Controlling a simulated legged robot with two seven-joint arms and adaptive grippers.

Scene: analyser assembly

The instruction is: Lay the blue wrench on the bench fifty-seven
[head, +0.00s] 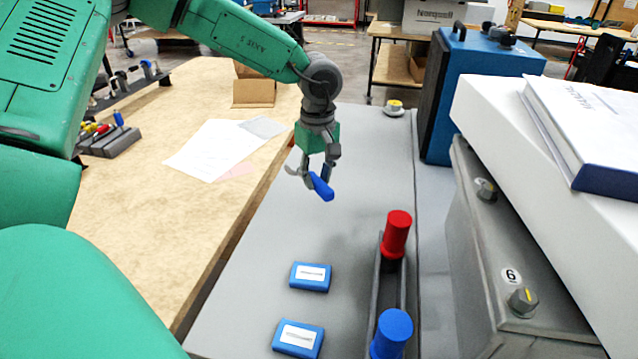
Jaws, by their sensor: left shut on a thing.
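My left gripper (318,168) hangs pointing down over the far part of a grey bench top (255,235). It is shut on the blue wrench (321,187), whose blue handle end sticks out below the fingers to the right. The rest of the wrench is mostly hidden by the fingers. The wrench looks held above the surface, with the gap hard to judge. A wooden bench (170,250) stands to the left of the grey one. No number fifty-seven is readable on either bench. My right gripper is not in view.
Two blue labelled boxes (311,277) lie on the grey top near the front. A red cylinder (397,235) and a blue cylinder (392,333) stand in a dark rack on the right. Papers (215,148) and a carton (254,92) lie on the wooden bench. A blue case (478,90) stands at right.

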